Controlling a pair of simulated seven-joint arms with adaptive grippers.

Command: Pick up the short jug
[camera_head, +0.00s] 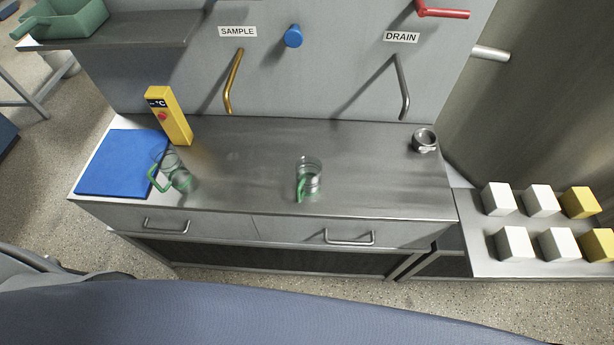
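Two clear jugs with green handles stand on the steel counter (240,185). The jug at the middle (311,180) looks like the shorter one; its green handle points toward the front of the counter. The other jug (180,178) stands at the left, partly over the edge of the blue mat in the picture, with its green handle to the left. Its height is hard to judge from this steep view. Neither gripper shows in the view.
A blue mat (120,165) and a yellow temperature device (170,116) are at the left. A small metal cup (424,140) is at the back right. White blocks (497,198) and yellow blocks sit on a lower right shelf. Bent pipes (234,82) hang above the counter.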

